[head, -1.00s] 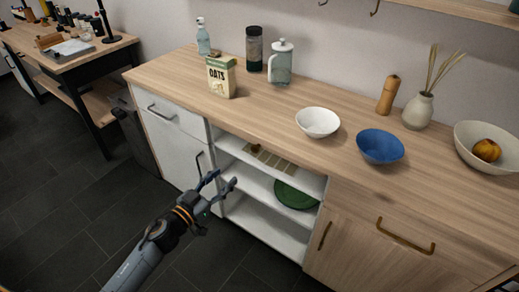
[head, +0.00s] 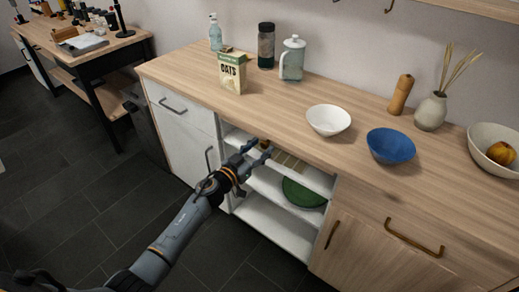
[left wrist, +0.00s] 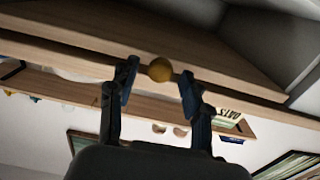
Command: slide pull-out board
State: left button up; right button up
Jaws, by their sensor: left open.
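The pull-out board (head: 289,162) is a light wooden, slatted-looking panel in the upper part of the open white cabinet bay, just below the countertop. Its round yellowish knob (left wrist: 160,69) shows in the left wrist view, standing out from a wooden edge. My left gripper (head: 257,153) is at the front of the bay, by the board's left side, and partly covers it. In the left wrist view its open fingers (left wrist: 158,82) are on either side of the knob, with gaps to both. My right gripper is not in view.
A green plate (head: 303,192) lies on the shelf below. The countertop (head: 275,115) overhangs the bay and holds an oats box (head: 232,75), a white bowl (head: 328,120) and a blue bowl (head: 391,146). A cabinet door with a handle (head: 208,160) is left of the bay.

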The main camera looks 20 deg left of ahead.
pick_arm(q)
jog(key=c, duration=1)
grip_shut()
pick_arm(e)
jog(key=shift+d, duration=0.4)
pick_arm(q)
jog(key=shift+s+a+p, duration=0.2)
jog(key=shift+s+p, duration=0.2)
jog(key=shift+s, duration=0.2)
jog(key=p+v, duration=0.8)
jog(key=v, duration=1.6)
jog(key=shift+r, duration=0.2)
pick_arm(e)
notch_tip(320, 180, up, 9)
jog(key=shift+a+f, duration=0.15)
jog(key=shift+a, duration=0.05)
pick_arm(q)
jog(key=shift+s+a, duration=0.1)
jog(key=shift+s, duration=0.05)
